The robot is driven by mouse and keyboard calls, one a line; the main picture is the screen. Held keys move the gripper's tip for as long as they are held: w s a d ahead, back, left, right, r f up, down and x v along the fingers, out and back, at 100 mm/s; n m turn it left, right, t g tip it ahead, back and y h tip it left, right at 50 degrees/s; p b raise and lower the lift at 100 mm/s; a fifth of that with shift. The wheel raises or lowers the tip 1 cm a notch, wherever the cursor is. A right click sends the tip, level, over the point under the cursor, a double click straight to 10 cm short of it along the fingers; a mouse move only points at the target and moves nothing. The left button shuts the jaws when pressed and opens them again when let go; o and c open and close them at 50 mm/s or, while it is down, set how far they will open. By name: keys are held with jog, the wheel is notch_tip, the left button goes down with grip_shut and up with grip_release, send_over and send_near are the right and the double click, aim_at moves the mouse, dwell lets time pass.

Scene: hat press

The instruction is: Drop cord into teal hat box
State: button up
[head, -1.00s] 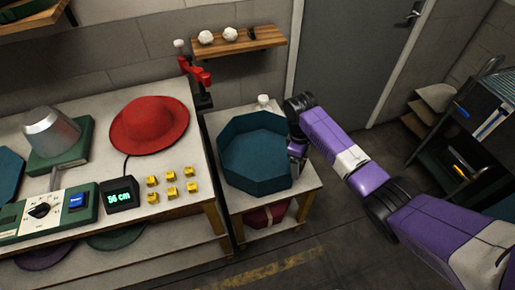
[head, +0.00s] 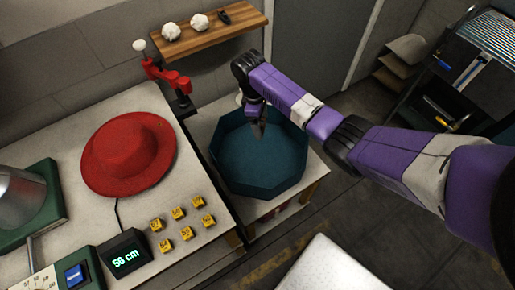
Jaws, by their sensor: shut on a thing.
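The teal hat box (head: 262,191) is an open eight-sided box standing on a low white-topped side table, right of the main bench. My gripper (head: 259,131) points down over the back part of the box opening, with its tips above the inside of the box. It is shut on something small. The cord itself cannot be made out at this size, and the jaws hide most of what they hold.
A red hat (head: 130,150) lies on the bench (head: 90,115) to the left, near several yellow blocks (head: 180,220) and a "56 cm" display (head: 124,253). A red clamp (head: 165,75) and wooden shelf (head: 207,36) are behind the box.

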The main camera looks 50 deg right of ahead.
notch_tip(320, 180, down, 6)
jog(key=b, duration=0.6)
jog(key=shift+r, duration=0.15)
jog(key=o, duration=1.3)
jog(key=shift+c, duration=0.2)
jog(key=shift+w+a+r, duration=0.1)
jog(key=shift+w+r, duration=0.05)
jog(key=shift+r, duration=1.15)
jog(key=shift+w+a+r, duration=0.1)
jog(key=shift+w+r, duration=0.05)
jog(key=shift+r, duration=1.15)
jog(key=shift+w+a+r, duration=0.1)
jog(key=shift+w+r, duration=0.05)
jog(key=shift+r, duration=1.15)
jog(key=shift+w, duration=0.1)
